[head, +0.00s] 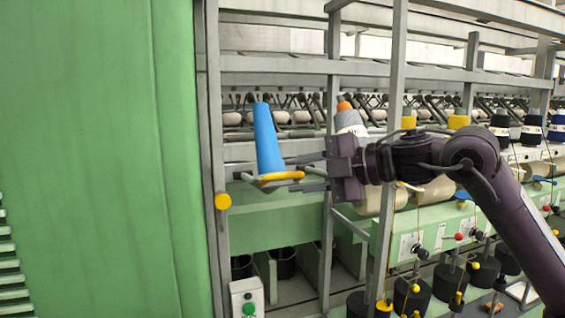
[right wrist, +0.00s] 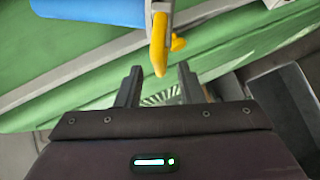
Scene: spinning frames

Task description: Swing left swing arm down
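The left swing arm is a grey bar with a yellow handle (head: 280,177) beside the lower end of a blue bobbin tube (head: 268,138). My right gripper (head: 296,173) reaches in from the right, its fingers level and pointing left at the handle. In the right wrist view the yellow handle (right wrist: 160,45) points down towards the gap between the spread fingertips (right wrist: 160,76). The fingers are apart with nothing gripped; I cannot tell whether the handle's tip is between them. The blue tube (right wrist: 90,10) shows at the upper left there. My left gripper is not in view.
A large green panel (head: 100,150) fills the left side. Grey uprights (head: 388,150) and rails frame the machine. A yellow knob (head: 223,201) sits left of the swing arm. An orange-tipped grey bobbin (head: 349,118) stands behind my gripper, with several cream bobbins beyond.

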